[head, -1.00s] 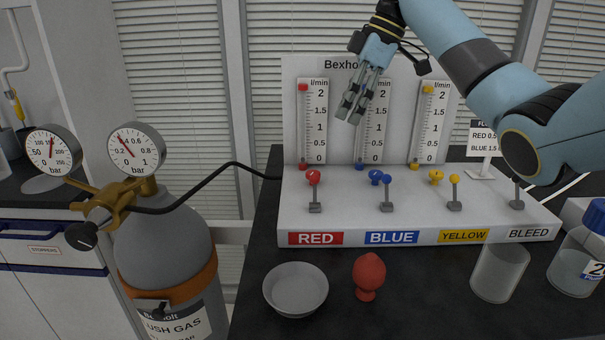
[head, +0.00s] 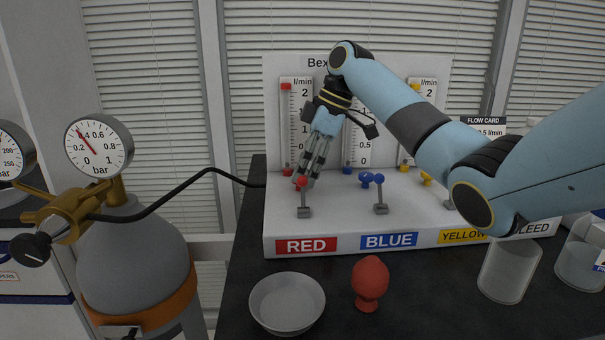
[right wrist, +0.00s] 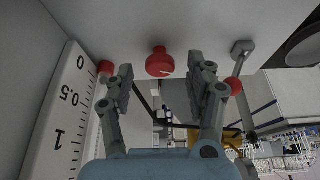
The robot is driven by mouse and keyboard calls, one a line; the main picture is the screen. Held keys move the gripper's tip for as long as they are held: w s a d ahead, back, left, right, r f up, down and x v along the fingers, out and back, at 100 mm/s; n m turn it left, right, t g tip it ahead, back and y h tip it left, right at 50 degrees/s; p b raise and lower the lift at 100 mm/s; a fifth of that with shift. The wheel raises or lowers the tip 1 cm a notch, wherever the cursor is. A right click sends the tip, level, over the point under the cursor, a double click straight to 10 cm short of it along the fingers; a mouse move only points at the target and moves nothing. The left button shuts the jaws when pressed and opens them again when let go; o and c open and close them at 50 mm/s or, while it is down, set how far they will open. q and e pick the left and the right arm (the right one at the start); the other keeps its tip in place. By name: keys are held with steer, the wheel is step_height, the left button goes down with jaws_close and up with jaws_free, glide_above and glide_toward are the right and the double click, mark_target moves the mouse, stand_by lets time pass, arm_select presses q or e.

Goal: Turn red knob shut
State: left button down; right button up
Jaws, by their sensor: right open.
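The red knob (right wrist: 159,63) shows in the right wrist view, round with a pale mark line on its face. It sits between and just beyond the fingertips of my right gripper (right wrist: 161,78), which is open with nothing between its fingers. In the head view my right gripper (head: 306,172) points down at the RED station, and the knob is hidden or cannot be told apart there. The red-balled lever (head: 303,184) stands in front of the fingertips; its ball (right wrist: 233,86) is beside the right finger in the wrist view. My left gripper is not in view.
Blue knob (head: 365,180) and blue lever (head: 380,195) stand to the right. A grey bowl (head: 287,303), red bulb (head: 370,282) and clear beaker (head: 508,270) are in front. A gas cylinder (head: 135,265) stands left.

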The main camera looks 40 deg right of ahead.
steer(key=shift+w+a+f, duration=0.1)
steer(key=shift+a+f, duration=0.1)
steer(key=shift+f, duration=0.35)
